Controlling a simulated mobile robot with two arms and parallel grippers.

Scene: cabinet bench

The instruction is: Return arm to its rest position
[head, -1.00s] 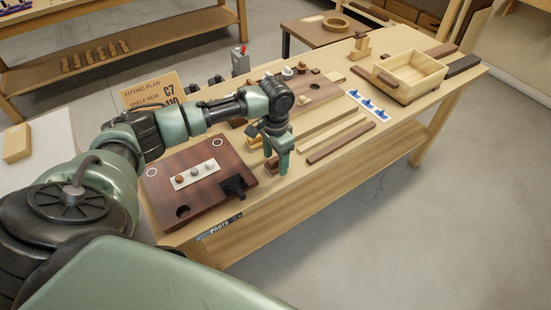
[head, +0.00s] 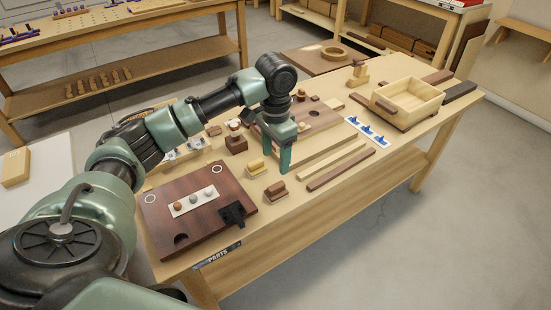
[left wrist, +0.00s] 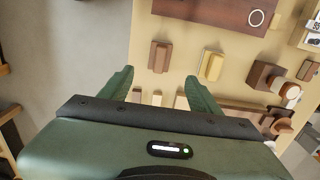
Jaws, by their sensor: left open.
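My left gripper (head: 278,160) hangs from my raised left arm over the middle of the bench (head: 330,195). Its two green fingers point down, and nothing shows between them. In the left wrist view the gripper (left wrist: 160,80) has its fingers apart and empty. A small brown block (head: 276,190) and a yellow block (head: 256,168) lie on the bench near the gripper, apart from it. In the left wrist view the brown block (left wrist: 159,56) and the yellow block (left wrist: 211,65) lie beyond the fingertips. My right gripper is not in view.
A dark red board (head: 170,217) with a white strip lies at the near left. Wooden strips (head: 340,168) and blue clips on a white card (head: 358,122) lie right of the gripper. An open wooden box (head: 408,98) stands at the far right. Floor to the right is clear.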

